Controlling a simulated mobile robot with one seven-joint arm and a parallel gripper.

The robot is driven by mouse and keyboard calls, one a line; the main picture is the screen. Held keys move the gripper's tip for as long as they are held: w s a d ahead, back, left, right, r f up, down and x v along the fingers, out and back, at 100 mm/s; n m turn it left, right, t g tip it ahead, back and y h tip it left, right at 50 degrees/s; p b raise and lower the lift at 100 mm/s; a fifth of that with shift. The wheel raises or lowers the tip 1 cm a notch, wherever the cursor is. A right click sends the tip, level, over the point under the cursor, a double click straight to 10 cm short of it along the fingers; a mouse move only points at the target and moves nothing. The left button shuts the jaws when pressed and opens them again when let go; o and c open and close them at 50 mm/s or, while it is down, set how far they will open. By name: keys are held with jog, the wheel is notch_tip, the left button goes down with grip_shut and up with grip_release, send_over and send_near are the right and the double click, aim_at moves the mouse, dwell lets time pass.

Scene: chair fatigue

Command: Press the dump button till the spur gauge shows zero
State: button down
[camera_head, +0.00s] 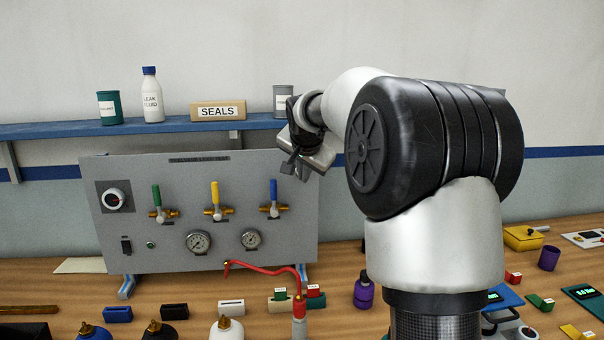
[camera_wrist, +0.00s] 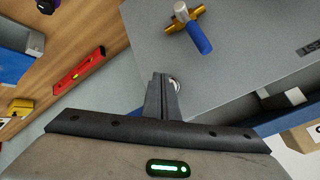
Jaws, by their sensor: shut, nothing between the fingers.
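A grey upright panel (camera_head: 225,180) carries two round gauges, a left one (camera_head: 198,242) and a right one (camera_head: 251,239). Their labels and needle readings are too small to read, so I cannot tell which is the spur gauge. My gripper (camera_head: 295,165) is shut and empty in front of the panel's upper right part, right of the blue-handled valve (camera_head: 273,198). In the wrist view, a small round silvery part (camera_wrist: 176,83) on the panel is partly hidden behind my fingertips (camera_wrist: 163,82). It may be the dump button; I cannot tell whether they touch.
Green (camera_head: 157,200) and yellow (camera_head: 215,198) valves, a round knob (camera_head: 114,199) and a black switch (camera_head: 126,246) are also on the panel. A blue shelf (camera_head: 60,130) runs above. A red hose (camera_head: 265,266) and bottles stand in front.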

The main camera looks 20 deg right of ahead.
jog(key=shift+w, duration=0.1)
jog(key=shift+w, duration=0.35)
jog(key=shift+w+d+p, duration=0.15)
jog(key=shift+w+p, duration=0.2)
jog(key=shift+p, duration=0.1)
dwell(0.7)
jog(key=shift+s, duration=0.1)
jog(key=shift+s+b, duration=0.6)
jog(key=shift+s, duration=0.05)
jog(key=s+b, duration=0.1)
jog(key=s, duration=0.1)
jog(key=s+a+b, duration=0.1)
jog(key=s+b, duration=0.1)
jog(key=s, duration=0.1)
jog(key=shift+a, duration=0.15)
